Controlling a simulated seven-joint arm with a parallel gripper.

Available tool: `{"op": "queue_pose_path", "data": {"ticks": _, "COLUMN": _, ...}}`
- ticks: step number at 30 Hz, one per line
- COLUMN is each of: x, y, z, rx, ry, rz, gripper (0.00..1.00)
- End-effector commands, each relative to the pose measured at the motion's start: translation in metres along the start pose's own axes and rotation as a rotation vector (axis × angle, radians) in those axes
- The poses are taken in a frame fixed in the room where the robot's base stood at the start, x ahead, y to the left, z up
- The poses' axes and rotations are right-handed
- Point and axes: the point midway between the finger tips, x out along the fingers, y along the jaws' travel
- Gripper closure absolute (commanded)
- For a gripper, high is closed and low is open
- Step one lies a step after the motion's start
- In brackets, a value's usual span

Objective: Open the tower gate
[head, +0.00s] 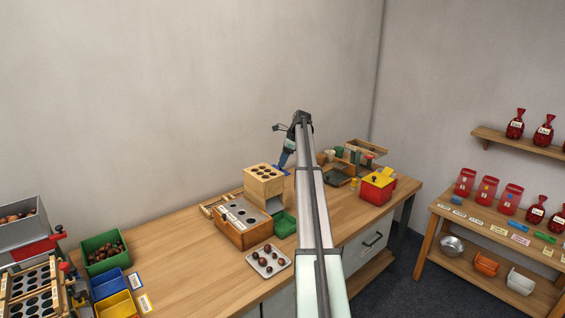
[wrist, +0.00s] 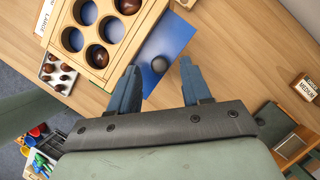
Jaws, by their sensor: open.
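The wooden tower (head: 264,175) with round holes in its top stands on the bench in the head view. In the wrist view the tower (wrist: 120,60) fills the upper left, with chestnuts in some holes and blue showing through others. A blue plate (wrist: 172,35) sticks out from the tower's side, with a dark round knob (wrist: 159,65) on it; I cannot tell for certain that this is the gate. My gripper (wrist: 160,72) is open, its blue fingers on either side of the knob in the wrist view. Contact cannot be judged. In the head view my gripper (head: 285,160) is beside the tower.
A white tray of chestnuts (head: 269,261) lies in front. A red and yellow box (head: 377,187) stands to the right. My arm hides part of the bench.

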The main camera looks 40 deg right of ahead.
Motion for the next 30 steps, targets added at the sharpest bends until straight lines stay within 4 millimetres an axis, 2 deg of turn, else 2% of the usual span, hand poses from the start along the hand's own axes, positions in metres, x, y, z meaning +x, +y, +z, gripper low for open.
{"op": "queue_pose_path", "data": {"ticks": 6, "x": 0.0104, "y": 0.0001, "z": -0.0001, "rx": 0.000, "ry": 0.000, "rz": -0.001, "gripper": 0.52}}
{"op": "queue_pose_path", "data": {"ticks": 14, "x": 0.0112, "y": 0.0000, "z": -0.0002, "rx": 0.000, "ry": 0.000, "rz": -0.001, "gripper": 0.52}}
{"op": "queue_pose_path", "data": {"ticks": 30, "x": 0.0111, "y": 0.0000, "z": -0.0002, "rx": 0.000, "ry": 0.000, "rz": 0.000, "gripper": 1.00}}
